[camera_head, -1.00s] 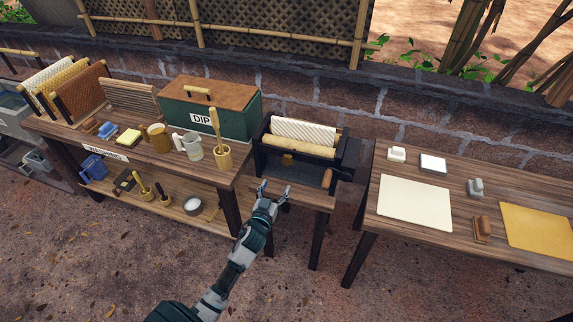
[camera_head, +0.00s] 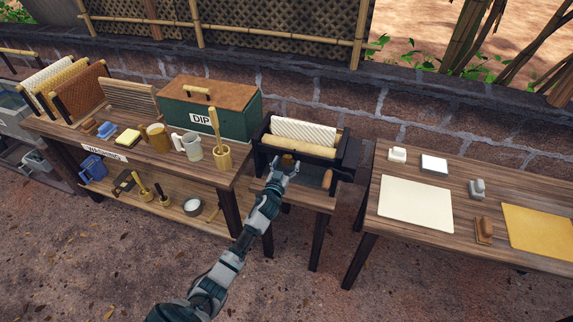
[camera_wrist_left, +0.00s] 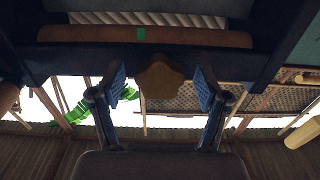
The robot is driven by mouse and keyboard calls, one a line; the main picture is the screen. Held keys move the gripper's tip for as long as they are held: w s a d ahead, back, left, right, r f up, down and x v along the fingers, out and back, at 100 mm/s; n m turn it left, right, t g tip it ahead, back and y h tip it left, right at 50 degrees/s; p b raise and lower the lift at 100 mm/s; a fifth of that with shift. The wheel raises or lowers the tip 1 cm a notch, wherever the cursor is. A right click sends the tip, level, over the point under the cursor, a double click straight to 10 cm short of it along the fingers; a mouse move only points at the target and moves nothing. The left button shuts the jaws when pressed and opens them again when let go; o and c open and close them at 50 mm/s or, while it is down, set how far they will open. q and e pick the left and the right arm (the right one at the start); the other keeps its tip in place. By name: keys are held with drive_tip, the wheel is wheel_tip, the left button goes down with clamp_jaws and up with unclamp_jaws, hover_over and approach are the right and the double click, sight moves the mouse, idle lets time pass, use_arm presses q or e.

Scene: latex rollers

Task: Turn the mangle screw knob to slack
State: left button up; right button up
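The mangle (camera_head: 318,152) stands on a small table between the two long benches, with a white ribbed roller on top. Its wooden screw knob (camera_head: 287,160) is at the front, just beyond my left gripper. My left gripper (camera_head: 281,169) is open at the knob. In the left wrist view the brown, many-sided knob (camera_wrist_left: 160,77) lies between the two blue-padded fingers of my left gripper (camera_wrist_left: 162,88), with a gap on both sides. A green mark (camera_wrist_left: 141,34) shows on the brown bar above it. My right gripper is out of view.
A wooden crank handle (camera_head: 327,179) sticks out at the mangle's right front. The right bench (camera_head: 385,228) holds sheets and small blocks.

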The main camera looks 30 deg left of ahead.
use_arm(q)
drive_tip(key=c, duration=1)
drive_tip(key=shift+o, duration=0.2)
drive_tip(key=shift+m, duration=0.5)
drive_tip(key=shift+r+m+p, duration=0.1)
drive_tip(key=shift+m+p, duration=0.25)
drive_tip(key=shift+m, duration=0.25)
drive_tip(key=shift+a+m, duration=0.1)
drive_tip(key=shift+m, duration=1.1)
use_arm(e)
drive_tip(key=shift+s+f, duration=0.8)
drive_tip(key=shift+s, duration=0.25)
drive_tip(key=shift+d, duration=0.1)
use_arm(q)
drive_tip(key=o, duration=1.2)
drive_tip(key=shift+c, duration=0.2)
